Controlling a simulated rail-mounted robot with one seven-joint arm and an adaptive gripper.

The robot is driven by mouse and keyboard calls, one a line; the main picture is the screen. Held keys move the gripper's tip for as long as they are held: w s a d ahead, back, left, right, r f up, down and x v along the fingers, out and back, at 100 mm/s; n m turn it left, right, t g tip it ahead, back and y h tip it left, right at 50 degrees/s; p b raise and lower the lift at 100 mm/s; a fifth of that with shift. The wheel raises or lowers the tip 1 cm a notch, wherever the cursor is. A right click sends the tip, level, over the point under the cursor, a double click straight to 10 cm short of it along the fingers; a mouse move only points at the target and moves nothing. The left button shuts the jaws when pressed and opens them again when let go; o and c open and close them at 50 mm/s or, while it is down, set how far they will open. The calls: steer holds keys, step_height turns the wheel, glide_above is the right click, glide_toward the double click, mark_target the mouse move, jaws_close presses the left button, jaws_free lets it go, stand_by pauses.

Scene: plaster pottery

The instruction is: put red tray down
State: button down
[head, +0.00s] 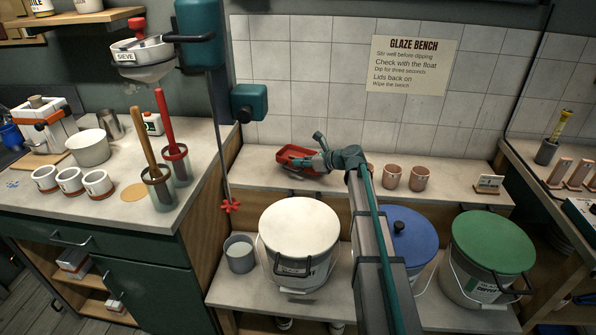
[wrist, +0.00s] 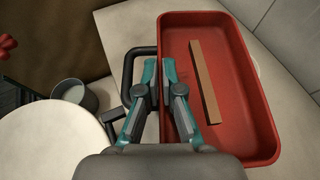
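The red tray (head: 292,153) is at the back left of the glaze bench's upper shelf, by the tiled wall. In the wrist view the red tray (wrist: 240,100) is level or nearly so, with a wooden strip (wrist: 204,80) lying in it. A dark loop handle (wrist: 127,75) shows at its left side. My gripper (head: 318,160) is at the tray's near side. In the wrist view my gripper (wrist: 160,72) has one finger on each side of the tray's left wall and looks shut on it. I cannot tell whether the tray's underside touches the shelf.
White (head: 300,228), blue and green (head: 493,241) lidded buckets stand below in front. A hanging stirrer (head: 231,205) is at the left.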

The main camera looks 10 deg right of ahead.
mark_target(303, 171)
steer(key=shift+w+a+f, duration=0.3)
steer(key=shift+w+f, duration=0.05)
steer(key=shift+f, duration=1.65)
steer(key=shift+f, duration=0.1)
steer(key=c, duration=1.3)
jaws_free()
steer(key=v, duration=1.2)
